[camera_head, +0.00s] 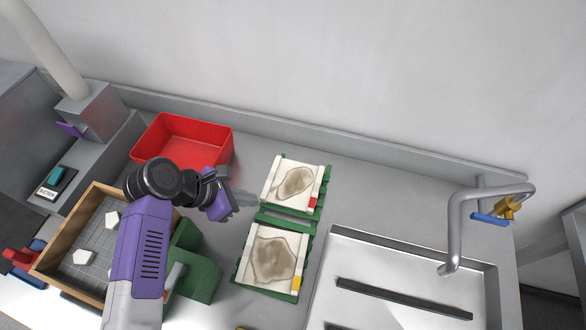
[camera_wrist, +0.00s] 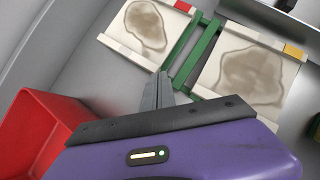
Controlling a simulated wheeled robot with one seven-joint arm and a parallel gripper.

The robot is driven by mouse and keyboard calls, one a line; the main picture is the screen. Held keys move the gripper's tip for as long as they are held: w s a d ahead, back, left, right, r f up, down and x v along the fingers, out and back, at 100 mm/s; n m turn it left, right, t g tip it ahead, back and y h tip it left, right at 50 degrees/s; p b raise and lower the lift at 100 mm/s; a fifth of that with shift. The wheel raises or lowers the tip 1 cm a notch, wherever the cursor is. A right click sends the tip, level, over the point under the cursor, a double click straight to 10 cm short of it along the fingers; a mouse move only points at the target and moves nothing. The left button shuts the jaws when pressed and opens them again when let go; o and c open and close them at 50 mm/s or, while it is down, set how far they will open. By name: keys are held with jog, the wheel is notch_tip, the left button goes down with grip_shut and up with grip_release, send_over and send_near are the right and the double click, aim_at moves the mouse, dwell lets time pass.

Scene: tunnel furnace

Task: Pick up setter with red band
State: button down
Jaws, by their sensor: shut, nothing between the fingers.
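The setter with the red band (camera_head: 295,184) is a white square plate with a brown stain and a small red mark at its right corner. It lies on a green rack (camera_head: 287,219), and also shows at the top of the wrist view (camera_wrist: 146,26). A like setter with a yellow band (camera_head: 272,257) lies nearer on the rack; it is at the right in the wrist view (camera_wrist: 250,72). My gripper (camera_head: 260,201) is shut and empty. Its fingertips (camera_wrist: 165,76) appear close to the left side of the red-band setter; their height above it is unclear.
A red bin (camera_head: 187,139) stands behind my arm. A wooden-framed tray (camera_head: 61,238) with white pieces is at the left, a green block (camera_head: 196,275) beside it. A sink (camera_head: 410,262) with a tap (camera_head: 458,220) is at the right. The wall runs behind.

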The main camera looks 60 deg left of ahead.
aim_at(276, 193)
jog(key=shift+s+a+f, duration=0.15)
jog(key=shift+s+a, duration=0.15)
jog(key=shift+a, duration=0.05)
jog(key=shift+w, duration=0.3)
jog(key=w+b, duration=0.1)
jog(key=w, duration=0.6)
jog(key=w+d+b, duration=0.1)
jog(key=w, duration=0.3)
jog(key=shift+w+f+b, duration=0.15)
jog(key=shift+w+b, duration=0.05)
jog(key=shift+b, duration=0.15)
jog(key=shift+s+f+b, duration=0.2)
jog(key=shift+f+b, duration=0.2)
jog(key=shift+f, duration=0.25)
jog(key=shift+d+f, duration=0.1)
jog(key=shift+f, duration=0.1)
jog(key=shift+s+f+p, duration=0.15)
jog(key=shift+s+p, duration=0.3)
jog(key=shift+s, duration=1.9)
jog(key=shift+a, duration=0.2)
